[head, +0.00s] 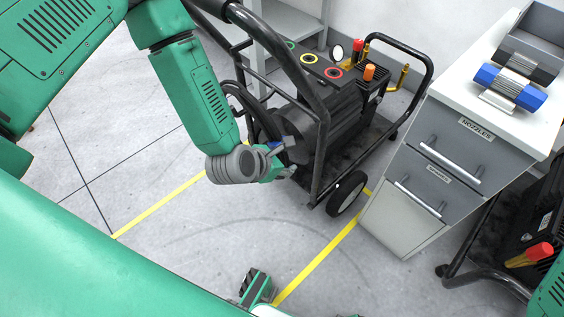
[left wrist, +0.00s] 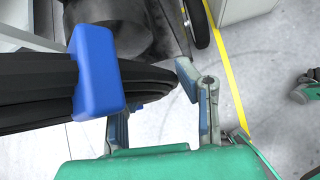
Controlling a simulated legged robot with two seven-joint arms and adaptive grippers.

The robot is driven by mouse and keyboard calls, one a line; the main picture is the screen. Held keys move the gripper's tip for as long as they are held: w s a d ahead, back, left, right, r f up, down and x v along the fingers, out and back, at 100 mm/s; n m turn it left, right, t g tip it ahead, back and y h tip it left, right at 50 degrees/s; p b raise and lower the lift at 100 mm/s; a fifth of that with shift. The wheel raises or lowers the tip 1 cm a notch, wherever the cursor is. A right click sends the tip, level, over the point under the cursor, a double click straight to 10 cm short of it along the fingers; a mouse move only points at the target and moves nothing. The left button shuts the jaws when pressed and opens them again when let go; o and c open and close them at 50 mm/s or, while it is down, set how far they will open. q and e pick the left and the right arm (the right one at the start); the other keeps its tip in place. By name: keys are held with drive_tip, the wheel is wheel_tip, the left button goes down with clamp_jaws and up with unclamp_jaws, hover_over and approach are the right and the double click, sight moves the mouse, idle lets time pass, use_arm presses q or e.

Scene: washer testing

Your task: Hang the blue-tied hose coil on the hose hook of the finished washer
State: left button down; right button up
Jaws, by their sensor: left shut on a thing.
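The black hose coil (left wrist: 35,90) fills the left of the left wrist view, with a blue tie (left wrist: 96,72) around its strands. In the head view the coil (head: 263,118) is a dark loop beside the washer's frame, partly hidden by my arm. My left gripper (head: 283,160) is shut on the coil near the tie; its fingers (left wrist: 160,100) show in the left wrist view. A black pressure washer (head: 345,115) with a tubular frame and wheels stands just right of the gripper. I cannot make out its hose hook.
A grey-and-white drawer cabinet (head: 445,165) stands right of the washer, with a blue-ended part (head: 510,85) and a grey bin (head: 540,35) on top. Another black machine (head: 535,235) is at the right edge. Yellow floor lines (head: 318,258) cross clear grey floor in front.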

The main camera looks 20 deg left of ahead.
use_arm(q)
drive_tip(key=shift+w+f+b, duration=0.3)
drive_tip(key=shift+f+b, duration=0.35)
drive_tip(key=shift+f, duration=0.6)
drive_tip(key=shift+w, duration=0.1)
drive_tip(key=c, duration=1.1)
unclamp_jaws()
drive_tip(key=o, duration=1.1)
drive_tip(key=shift+f, duration=0.1)
